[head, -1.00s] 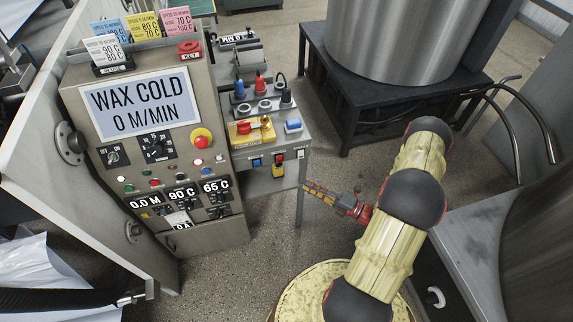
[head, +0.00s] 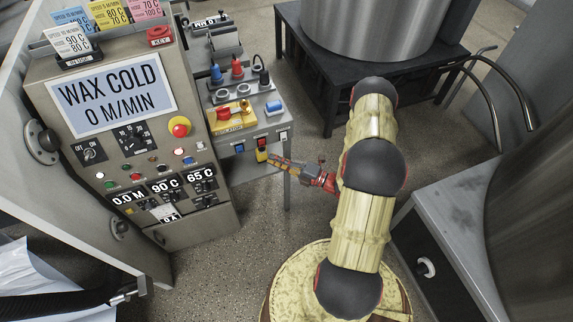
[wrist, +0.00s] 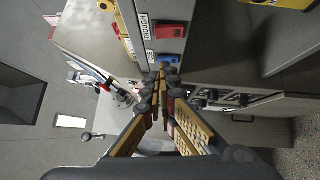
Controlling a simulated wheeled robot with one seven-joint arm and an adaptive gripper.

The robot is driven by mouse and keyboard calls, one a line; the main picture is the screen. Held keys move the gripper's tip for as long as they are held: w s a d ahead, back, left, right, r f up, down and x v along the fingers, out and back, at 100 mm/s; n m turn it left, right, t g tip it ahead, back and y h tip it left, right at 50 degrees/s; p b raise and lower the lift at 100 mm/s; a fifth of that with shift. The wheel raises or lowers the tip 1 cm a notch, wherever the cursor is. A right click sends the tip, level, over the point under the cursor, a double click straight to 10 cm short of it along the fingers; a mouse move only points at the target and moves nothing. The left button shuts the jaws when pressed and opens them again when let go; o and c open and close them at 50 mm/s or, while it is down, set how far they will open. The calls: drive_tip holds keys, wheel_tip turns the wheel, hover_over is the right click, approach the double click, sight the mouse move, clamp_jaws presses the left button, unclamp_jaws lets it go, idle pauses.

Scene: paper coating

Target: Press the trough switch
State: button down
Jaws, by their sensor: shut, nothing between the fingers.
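The trough switch is a red rocker (wrist: 170,31) beside a white label reading about "TROUGH" in the wrist view. It also shows as a small red rocker (head: 262,142) on the bench's front face in the head view. A blue rocker (wrist: 166,60) sits beside it, its label partly hidden. My gripper (wrist: 168,72) is shut and empty, its fingertips just below the blue rocker in the wrist view. In the head view my gripper (head: 271,159) points left at the bench front, close below the red rocker. I cannot tell whether the fingertips touch the panel.
The control cabinet (head: 215,165) reading "WAX COLD" stands left. A steel tank (head: 370,30) on a dark stand is behind. The bench leg (head: 287,190) is close.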

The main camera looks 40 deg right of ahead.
drive_tip(key=w, duration=0.3)
drive_tip(key=w+b, duration=0.1)
drive_tip(key=w, duration=0.1)
drive_tip(key=shift+w+d+r, duration=0.15)
drive_tip(key=shift+r, duration=0.15)
drive_tip(key=shift+r, duration=0.1)
drive_tip(key=shift+w+d+r+m+g+p, duration=0.1)
drive_tip(key=shift+w+m+g+p, duration=0.2)
drive_tip(key=shift+p, duration=0.55)
drive_tip(key=s+d+r+p, duration=0.1)
drive_tip(key=s+d+p, duration=0.2)
drive_tip(key=s, duration=0.9)
drive_tip(key=shift+s+d+r, duration=0.15)
drive_tip(key=shift+s+d, duration=0.1)
drive_tip(key=shift+d, duration=0.1)
